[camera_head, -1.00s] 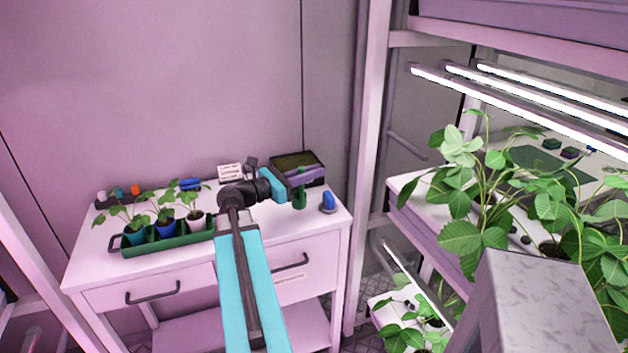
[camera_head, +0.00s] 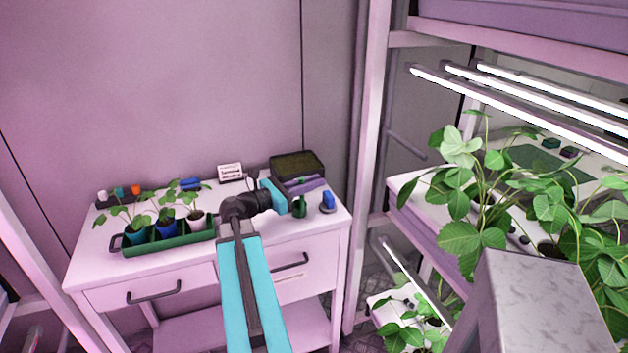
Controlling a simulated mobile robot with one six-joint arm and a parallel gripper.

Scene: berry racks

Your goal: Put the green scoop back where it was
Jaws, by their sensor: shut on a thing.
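The green scoop (camera_head: 299,208) is at the right part of the white bench, at the end of my arm. My gripper (camera_head: 302,187) is shut on it, with the scoop's handle upward between the purple fingers and its wider part below. The scoop is close to the bench top; I cannot tell whether it touches. The gripper partly hides the scoop and the bench behind it.
A dark tray of soil-like fill (camera_head: 297,163) stands just behind the gripper. A blue object (camera_head: 327,202) is close to its right. A green planter (camera_head: 168,242) with potted seedlings is on the left. A small sign (camera_head: 230,172) stands at the back.

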